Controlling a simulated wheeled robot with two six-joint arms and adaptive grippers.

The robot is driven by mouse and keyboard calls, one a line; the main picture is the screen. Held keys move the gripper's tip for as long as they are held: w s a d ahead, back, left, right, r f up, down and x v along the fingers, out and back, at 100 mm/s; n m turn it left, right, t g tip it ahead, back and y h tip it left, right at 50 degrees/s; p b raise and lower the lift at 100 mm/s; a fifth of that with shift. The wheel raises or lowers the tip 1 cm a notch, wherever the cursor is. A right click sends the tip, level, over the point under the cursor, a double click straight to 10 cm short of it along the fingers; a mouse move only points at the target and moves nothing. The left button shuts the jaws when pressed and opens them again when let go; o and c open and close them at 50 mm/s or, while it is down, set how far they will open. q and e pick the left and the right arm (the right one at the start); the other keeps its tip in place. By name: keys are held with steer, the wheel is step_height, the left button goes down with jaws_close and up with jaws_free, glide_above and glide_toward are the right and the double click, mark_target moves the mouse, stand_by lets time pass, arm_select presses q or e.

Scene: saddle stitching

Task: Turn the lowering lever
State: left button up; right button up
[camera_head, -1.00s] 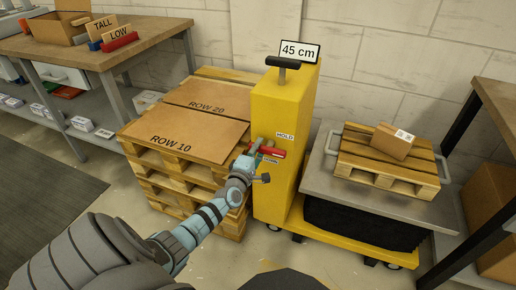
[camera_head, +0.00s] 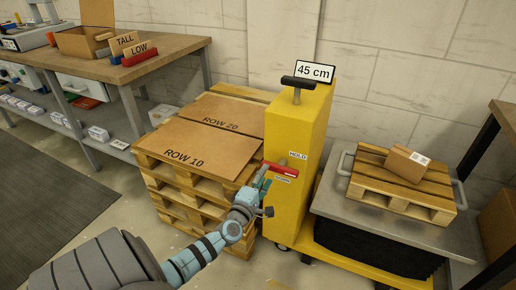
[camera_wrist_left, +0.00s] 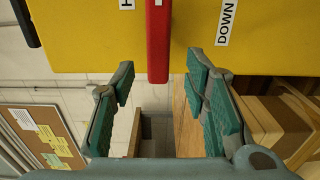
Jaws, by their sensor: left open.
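The red lowering lever (camera_head: 282,170) sticks out from the side of the yellow lift column (camera_head: 297,125), between a HOLD label (camera_head: 298,155) above and a DOWN label (camera_head: 283,179) below. My left gripper (camera_head: 262,181) is open just in front of the lever. In the left wrist view the red lever (camera_wrist_left: 158,42) lies between the two teal finger pads, with a gap visible on each side. The DOWN label (camera_wrist_left: 225,22) is on the right there, and the HOLD label is mostly cut off. My right gripper is not in view.
A sign reading 45 cm (camera_head: 314,70) tops the column above a black handle (camera_head: 298,83). The lift platform (camera_head: 340,207) carries a small pallet (camera_head: 410,187) with a carton (camera_head: 406,164). Stacked pallets with ROW boards (camera_head: 205,148) stand close left of the column.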

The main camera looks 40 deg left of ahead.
arm_select(q)
steer(key=v, duration=0.6)
steer(key=shift+s, duration=0.15)
